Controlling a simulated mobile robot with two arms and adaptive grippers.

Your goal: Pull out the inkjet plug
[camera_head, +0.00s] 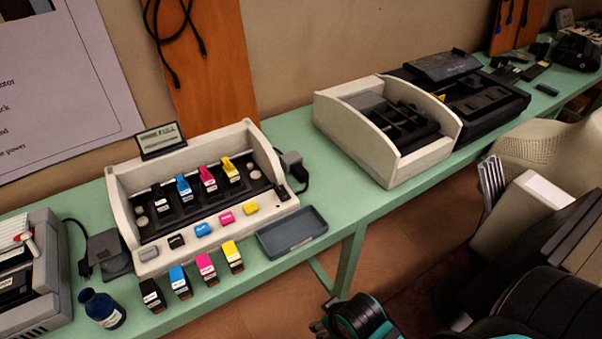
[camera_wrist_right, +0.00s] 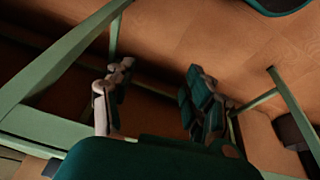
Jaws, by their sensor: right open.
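The inkjet exhibit (camera_head: 272,142) is a cream open-fronted unit on the green table, holding black, cyan, magenta and yellow cartridges. A dark plug with a grey block (camera_head: 294,166) sits by its right side, with a black cable; how it is seated is too small to tell. Another dark adapter with a cord (camera_head: 104,250) stands left of the unit. My right gripper (camera_head: 322,326) is at the bottom edge of the head view, below the table front and away from the plug. In the right wrist view its fingers (camera_wrist_right: 155,100) are apart and empty. My left gripper is out of view.
Four loose cartridges and a blue bottle (camera_head: 102,308) stand along the front edge. A dark blue-grey tray (camera_head: 291,233) lies right of them. A second cream unit (camera_head: 350,137) stands further right. Table legs (camera_head: 350,262) rise near my right gripper.

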